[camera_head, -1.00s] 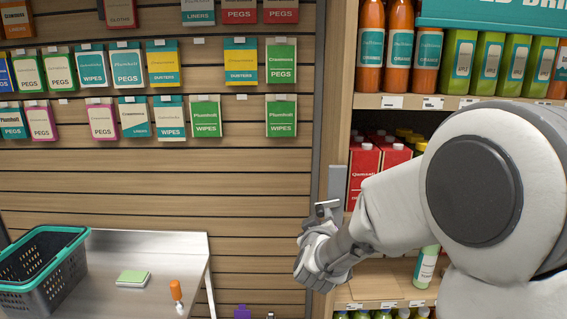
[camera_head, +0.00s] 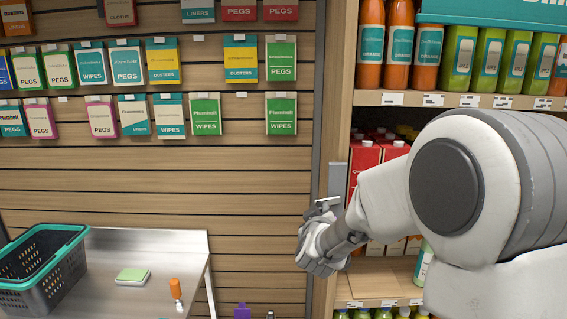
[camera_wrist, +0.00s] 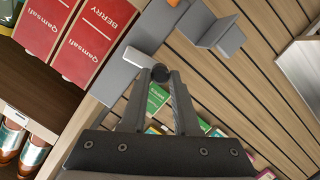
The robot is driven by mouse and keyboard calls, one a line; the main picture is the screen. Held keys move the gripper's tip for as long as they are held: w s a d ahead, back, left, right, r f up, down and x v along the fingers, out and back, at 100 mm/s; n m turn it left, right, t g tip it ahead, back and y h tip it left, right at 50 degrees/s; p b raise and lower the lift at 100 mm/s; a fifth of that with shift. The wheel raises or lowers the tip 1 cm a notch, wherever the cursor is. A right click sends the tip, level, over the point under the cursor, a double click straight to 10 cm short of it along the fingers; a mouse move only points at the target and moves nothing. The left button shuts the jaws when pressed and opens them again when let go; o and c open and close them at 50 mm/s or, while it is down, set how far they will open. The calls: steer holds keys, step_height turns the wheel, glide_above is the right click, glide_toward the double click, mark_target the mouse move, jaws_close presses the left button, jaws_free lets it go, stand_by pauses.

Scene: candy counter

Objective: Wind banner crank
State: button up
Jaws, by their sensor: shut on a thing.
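The crank is on the grey upright post between the slatted wall and the shelves. In the wrist view, its light grey arm (camera_wrist: 139,57) ends at a dark round knob (camera_wrist: 160,73). My gripper (camera_wrist: 160,82) is shut on this knob, one finger on each side. In the head view, my gripper (camera_head: 320,247) is in front of the post, below a grey plate (camera_head: 338,181); its fingertips are hard to make out there. A teal panel with white lettering (camera_head: 490,12) crosses the top right; whether it is the banner I cannot tell.
Shelves with orange bottles (camera_head: 400,42), green cartons and red cartons (camera_head: 362,165) stand right of the post, partly behind my arm. Hanging packets fill the upper slatted wall. A metal table (camera_head: 150,250) with a black basket (camera_head: 40,272) is at lower left.

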step_height(320, 180, up, 2)
steer(key=shift+r+p, duration=0.1)
steer(key=shift+p, duration=0.5)
steer(key=shift+d+r+p, duration=0.3)
steer(key=shift+d+r, duration=0.1)
steer(key=shift+r, duration=0.2)
steer(key=shift+d, duration=0.15)
steer(key=shift+d+r, duration=0.65)
steer(key=shift+d, duration=0.05)
